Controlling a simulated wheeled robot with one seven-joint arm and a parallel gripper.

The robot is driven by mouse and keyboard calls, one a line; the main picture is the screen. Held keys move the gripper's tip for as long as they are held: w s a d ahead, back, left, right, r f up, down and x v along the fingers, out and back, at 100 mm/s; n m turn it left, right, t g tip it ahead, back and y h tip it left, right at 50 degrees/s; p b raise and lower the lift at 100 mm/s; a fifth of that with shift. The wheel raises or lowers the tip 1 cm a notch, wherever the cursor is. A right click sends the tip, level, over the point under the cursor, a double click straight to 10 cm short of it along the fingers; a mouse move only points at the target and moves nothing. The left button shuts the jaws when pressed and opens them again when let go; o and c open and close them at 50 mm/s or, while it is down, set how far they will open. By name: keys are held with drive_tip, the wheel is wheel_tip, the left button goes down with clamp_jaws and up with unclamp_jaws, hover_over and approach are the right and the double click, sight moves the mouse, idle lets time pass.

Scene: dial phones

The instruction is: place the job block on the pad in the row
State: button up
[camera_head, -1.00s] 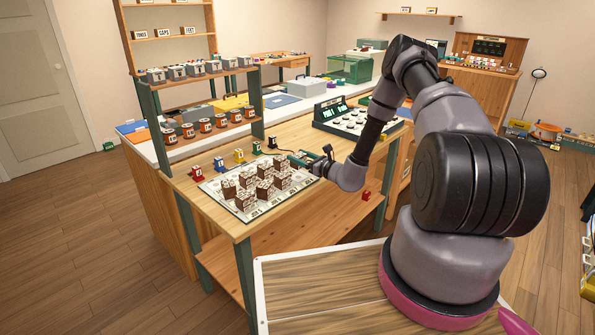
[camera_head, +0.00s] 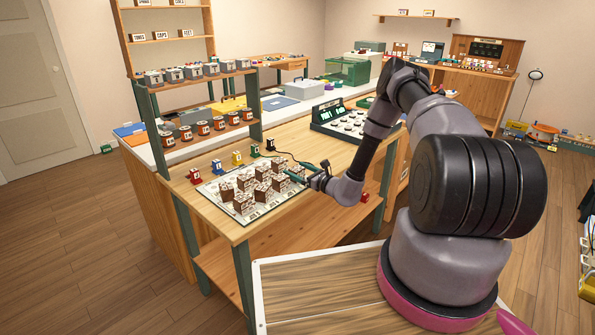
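Several brown blocks with white markings stand in rows on a pale printed mat (camera_head: 217,190) at the near left of the wooden table. I cannot read which one is the job block. My gripper (camera_head: 296,176) is low at the mat's right edge, beside the right-hand blocks (camera_head: 281,183). Its fingers are too small to tell whether they are open, shut or holding something. A row of small coloured pieces stands behind the mat: red (camera_head: 195,175), blue (camera_head: 217,166), yellow (camera_head: 237,158) and black (camera_head: 255,150).
A green console with round keys (camera_head: 340,122) stands at the table's back right. A shelf rack with orange-red cans (camera_head: 203,128) and grey boxes (camera_head: 192,71) rises behind the mat. Bare tabletop (camera_head: 290,135) lies between.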

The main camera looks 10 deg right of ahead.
drive_tip(key=shift+s+d+r, duration=0.1)
drive_tip(key=shift+r, duration=0.1)
drive_tip(key=v, duration=1.2)
drive_tip(key=s+a+r+n+g+y, duration=0.1)
drive_tip(key=s+a+r+n+g, duration=0.3)
drive_tip(key=r, duration=0.5)
drive_tip(key=s+a+r+n+g+y, duration=0.1)
drive_tip(key=s+a+r+n+g, duration=0.2)
drive_tip(key=r+n, duration=0.45)
drive_tip(key=s+a+r+n+g+y, duration=0.1)
drive_tip(key=a+r+n+g+y, duration=0.2)
drive_tip(key=r+g, duration=0.5)
drive_tip(key=s+d+r+n+t+h, duration=0.3)
drive_tip(key=s+d+r+n+h, duration=0.1)
drive_tip(key=s+r, duration=0.7)
drive_tip(key=s+d+r+n+t+h, duration=0.4)
drive_tip(key=s+r+n+h, duration=0.2)
drive_tip(key=s+r+h, duration=0.3)
drive_tip(key=shift+s+d+r+t+h, duration=0.3)
drive_tip(key=shift+s+r, duration=0.75)
drive_tip(key=shift+r, duration=0.25)
